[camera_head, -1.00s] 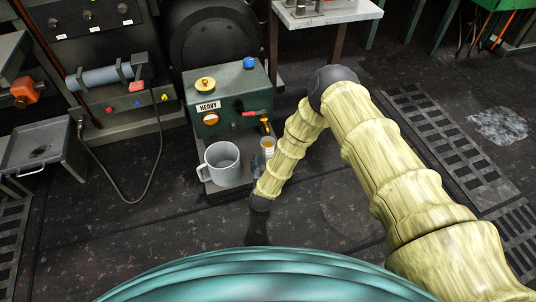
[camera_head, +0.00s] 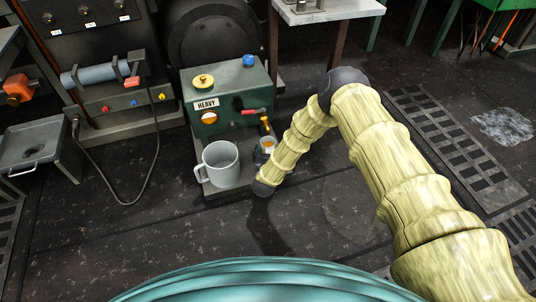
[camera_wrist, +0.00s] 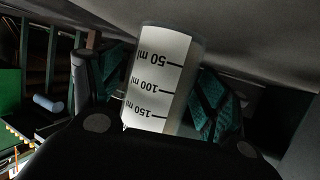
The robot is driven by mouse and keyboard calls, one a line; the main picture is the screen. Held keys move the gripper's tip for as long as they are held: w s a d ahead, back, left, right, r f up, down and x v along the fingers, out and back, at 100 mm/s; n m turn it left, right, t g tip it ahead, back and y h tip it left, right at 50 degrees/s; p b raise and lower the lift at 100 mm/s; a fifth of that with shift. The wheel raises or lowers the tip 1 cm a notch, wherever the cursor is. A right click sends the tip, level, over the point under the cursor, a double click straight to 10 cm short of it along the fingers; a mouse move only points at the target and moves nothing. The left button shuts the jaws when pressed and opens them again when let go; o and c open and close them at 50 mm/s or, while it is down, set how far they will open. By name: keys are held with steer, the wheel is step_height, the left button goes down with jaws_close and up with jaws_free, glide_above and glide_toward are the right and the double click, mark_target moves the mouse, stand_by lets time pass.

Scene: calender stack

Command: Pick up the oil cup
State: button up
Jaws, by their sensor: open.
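The oil cup (camera_head: 268,144) is a small clear cup with amber contents, standing under the tap of the green machine. In the wrist view the cup (camera_wrist: 162,75) shows large, with a pale scale marked 50, 100 and 150 ml, upside down in the picture. My gripper (camera_wrist: 164,88) is open, with one green-padded finger on each side of the cup. I cannot tell whether either pad touches it. In the head view my gripper is small and dark beside the cup, largely hidden by my arm.
A large grey mug (camera_head: 220,164) stands just left of the cup on the same ledge. The green machine labelled HEAVY (camera_head: 228,98) rises behind, with its brass tap (camera_head: 266,125) close above the cup. The floor in front is clear.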

steer(key=c, duration=1.4)
steer(key=shift+o, duration=0.2)
steer(key=shift+r, duration=0.25)
